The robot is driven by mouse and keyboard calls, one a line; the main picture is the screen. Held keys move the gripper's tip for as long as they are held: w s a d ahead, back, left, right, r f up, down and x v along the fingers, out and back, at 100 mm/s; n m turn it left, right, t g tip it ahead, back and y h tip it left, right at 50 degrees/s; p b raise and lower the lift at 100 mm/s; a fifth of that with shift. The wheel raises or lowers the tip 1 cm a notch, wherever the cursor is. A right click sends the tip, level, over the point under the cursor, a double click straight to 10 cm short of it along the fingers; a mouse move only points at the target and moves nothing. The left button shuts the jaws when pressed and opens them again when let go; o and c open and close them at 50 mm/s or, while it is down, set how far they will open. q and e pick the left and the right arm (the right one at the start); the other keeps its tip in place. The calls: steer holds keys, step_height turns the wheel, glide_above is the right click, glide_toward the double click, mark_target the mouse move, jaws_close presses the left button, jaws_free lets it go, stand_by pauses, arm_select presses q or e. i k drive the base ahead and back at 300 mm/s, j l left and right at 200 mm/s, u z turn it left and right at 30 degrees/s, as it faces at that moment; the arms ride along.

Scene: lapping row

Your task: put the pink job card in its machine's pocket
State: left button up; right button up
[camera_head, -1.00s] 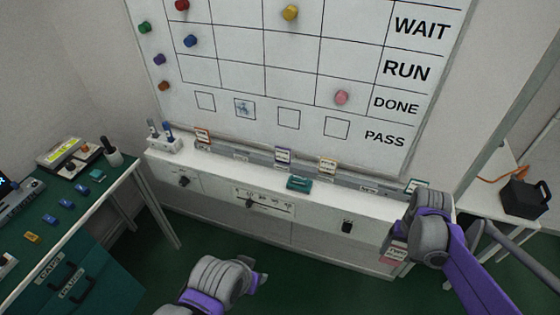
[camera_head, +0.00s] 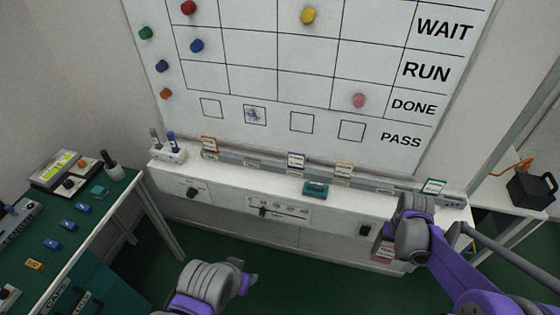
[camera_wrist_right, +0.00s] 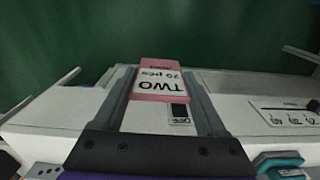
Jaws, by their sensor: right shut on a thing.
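The pink job card (camera_wrist_right: 159,78) is between the two fingers of my right gripper (camera_wrist_right: 160,92), which is shut on it. Its print reads "TWO" and "20 pcs", upside down in the right wrist view. In the head view part of the pink card (camera_head: 384,250) shows below my right gripper (camera_head: 388,236), in front of the white cabinet's right part. I cannot make out the card's pocket.
A white ledge cabinet (camera_head: 230,178) runs under the whiteboard (camera_head: 250,65). A teal eraser-like block (camera_head: 315,189) lies on the ledge. A green-topped bench (camera_head: 110,205) stands left.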

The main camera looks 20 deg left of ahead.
mark_target(233, 173)
steer(key=j, duration=1.85)
